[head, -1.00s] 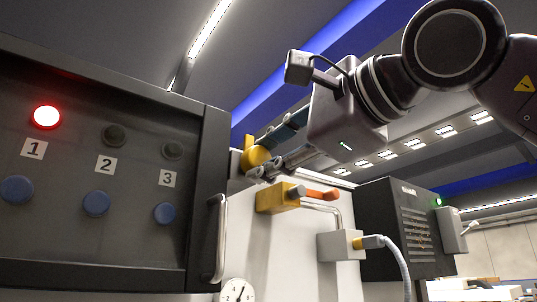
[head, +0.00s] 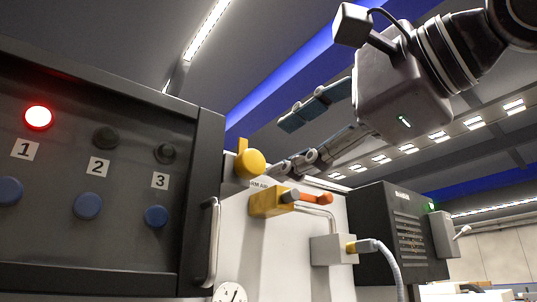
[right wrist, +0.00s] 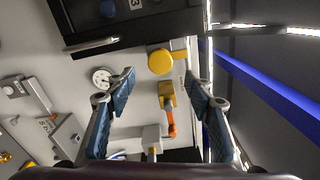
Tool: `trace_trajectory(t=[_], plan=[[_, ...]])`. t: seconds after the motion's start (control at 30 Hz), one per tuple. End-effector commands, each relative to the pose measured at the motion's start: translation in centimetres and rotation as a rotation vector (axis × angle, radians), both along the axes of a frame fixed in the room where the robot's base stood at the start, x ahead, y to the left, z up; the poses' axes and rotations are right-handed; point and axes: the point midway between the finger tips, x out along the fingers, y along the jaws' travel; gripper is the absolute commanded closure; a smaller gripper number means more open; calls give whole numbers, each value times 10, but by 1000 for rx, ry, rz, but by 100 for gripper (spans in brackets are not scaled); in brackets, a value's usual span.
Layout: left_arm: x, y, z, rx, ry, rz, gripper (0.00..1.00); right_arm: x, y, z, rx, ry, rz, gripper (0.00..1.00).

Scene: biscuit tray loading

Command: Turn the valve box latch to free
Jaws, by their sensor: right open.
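A round yellow knob with a flat tab (head: 252,164), which looks like the latch, sits at the top of the white panel beside the dark cabinet. Its tab points up in the head view. The knob also shows in the right wrist view (right wrist: 161,62), with its tab to the right. My right gripper (head: 284,146) is open and empty, up and to the right of the knob, apart from it. In the right wrist view its fingertips (right wrist: 160,78) are spread wide, with the knob beyond them. My left gripper is not in view.
Below the knob is a yellow valve block (head: 268,202) with an orange handle (head: 311,197). A grey socket box (head: 332,249) with a cable, a gauge (head: 230,293) and the cabinet's bar handle (head: 210,243) are near. Lamp 1 (head: 39,117) glows red.

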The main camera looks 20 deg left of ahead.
Motion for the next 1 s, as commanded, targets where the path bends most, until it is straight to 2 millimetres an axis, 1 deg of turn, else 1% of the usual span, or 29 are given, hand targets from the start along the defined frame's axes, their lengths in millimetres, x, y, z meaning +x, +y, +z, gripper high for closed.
trace_trajectory(t=[0.03,0.1,0.3,0.47,1.0], plan=[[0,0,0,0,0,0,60,-7,-9,1,2,-2,-1,52],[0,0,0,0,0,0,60,-15,-19,0,1,-2,0,52],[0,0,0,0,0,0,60,-29,-37,0,1,-1,0,52],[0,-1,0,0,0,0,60,-32,-40,0,0,0,1,52],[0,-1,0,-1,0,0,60,-31,-39,-1,1,3,4,52]])
